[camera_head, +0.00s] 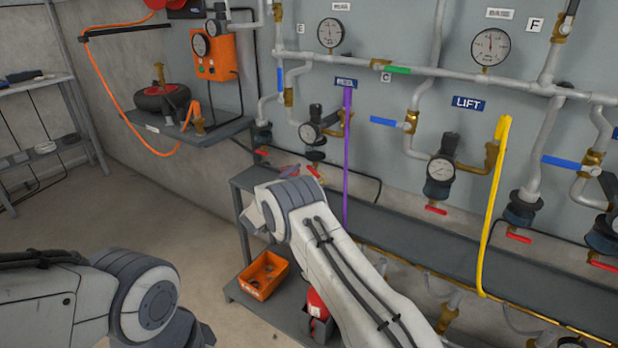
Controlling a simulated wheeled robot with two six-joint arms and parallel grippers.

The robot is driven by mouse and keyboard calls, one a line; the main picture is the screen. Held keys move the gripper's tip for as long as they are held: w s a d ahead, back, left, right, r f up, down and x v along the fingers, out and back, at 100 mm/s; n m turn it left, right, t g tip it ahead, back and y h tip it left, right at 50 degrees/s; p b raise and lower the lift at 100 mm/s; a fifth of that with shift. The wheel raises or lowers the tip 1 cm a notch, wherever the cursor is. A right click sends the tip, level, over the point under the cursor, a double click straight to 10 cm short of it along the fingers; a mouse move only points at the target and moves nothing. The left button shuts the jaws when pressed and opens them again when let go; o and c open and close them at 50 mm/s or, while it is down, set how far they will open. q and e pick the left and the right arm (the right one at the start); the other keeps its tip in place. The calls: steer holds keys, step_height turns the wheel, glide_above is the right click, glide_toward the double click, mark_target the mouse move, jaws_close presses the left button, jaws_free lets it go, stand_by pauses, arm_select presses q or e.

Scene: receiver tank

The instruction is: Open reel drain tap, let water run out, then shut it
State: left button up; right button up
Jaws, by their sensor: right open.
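Drain taps with red handles hang under the filter bowls on the wall. One red handle (313,171) shows just above my right wrist, below a filter with a round gauge (308,133). Another red handle (262,152) is to its left, and one (436,210) is under the LIFT filter. I cannot tell which tap is the reel's; the small blue label (346,82) is too small to read. My right gripper (288,173) is open, largely hidden behind its wrist near the first handle; contact cannot be told. My left arm shows at lower left, its gripper out of view. No running water shows.
A purple hose (347,160) and a yellow hose (492,210) hang before the wall. A grey shelf unit holds an orange bin (264,275); a red cylinder (317,304) stands beside it. A wheel (161,98) lies on the left wall shelf. The floor at left is clear.

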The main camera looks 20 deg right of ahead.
mark_target(313, 171)
steer(key=shift+x, duration=1.25)
steer(key=c, duration=1.3)
steer(key=shift+n, duration=0.3)
steer(key=shift+s+d+r+n+p, duration=0.15)
steer(key=shift+n+p, duration=0.4)
steer(key=shift+n, duration=0.8)
steer(key=shift+s+a+r+n+p, duration=0.15)
steer(key=shift+n+p, duration=0.35)
steer(key=shift+n, duration=0.85)
steer(key=shift+w, duration=0.1)
